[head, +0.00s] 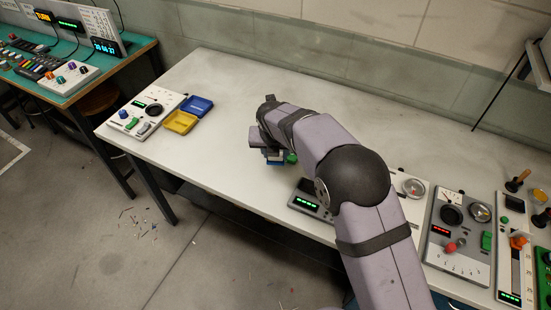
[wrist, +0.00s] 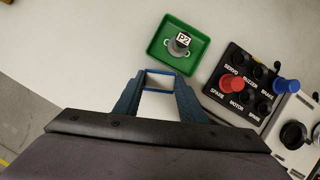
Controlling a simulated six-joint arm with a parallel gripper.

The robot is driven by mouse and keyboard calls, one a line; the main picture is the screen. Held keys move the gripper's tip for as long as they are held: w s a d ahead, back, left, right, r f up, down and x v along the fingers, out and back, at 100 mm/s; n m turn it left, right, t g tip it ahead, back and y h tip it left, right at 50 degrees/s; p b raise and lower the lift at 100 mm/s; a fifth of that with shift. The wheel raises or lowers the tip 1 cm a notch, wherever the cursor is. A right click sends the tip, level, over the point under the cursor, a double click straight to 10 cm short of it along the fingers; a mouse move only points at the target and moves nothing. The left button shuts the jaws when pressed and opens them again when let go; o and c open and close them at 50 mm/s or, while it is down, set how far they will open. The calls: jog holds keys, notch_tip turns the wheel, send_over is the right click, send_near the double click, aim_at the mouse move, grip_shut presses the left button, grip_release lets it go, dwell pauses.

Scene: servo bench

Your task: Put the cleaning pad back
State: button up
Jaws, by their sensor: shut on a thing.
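My gripper (wrist: 160,80) is over the bench in the wrist view, its two blue fingers shut on a small piece. That piece shows a blue edge (wrist: 160,72) with a pale area below it, and I take it to be the cleaning pad. Its full shape is hidden by the fingers and the wrist. In the head view my gripper (head: 274,155) is low over the middle of the white bench, partly hidden by my arm.
A green tray (wrist: 157,51) holding a knob labelled P2 (wrist: 181,43) lies just beyond the fingers. A black switch panel (wrist: 238,62) with red and blue knobs is to its right. A white instrument (head: 150,108) stands at the left, more instruments (head: 462,235) at the right. The bench's back is clear.

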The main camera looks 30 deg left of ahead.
aim_at(275, 158)
jog(key=shift+f+p, duration=0.5)
jog(key=shift+f, duration=1.4)
jog(key=shift+f, duration=0.15)
jog(key=o, duration=1)
jog(key=shift+r, duration=0.25)
jog(key=b+v, duration=0.2)
jog(key=v, duration=1)
jog(key=shift+b, duration=0.35)
jog(key=shift+f, duration=0.1)
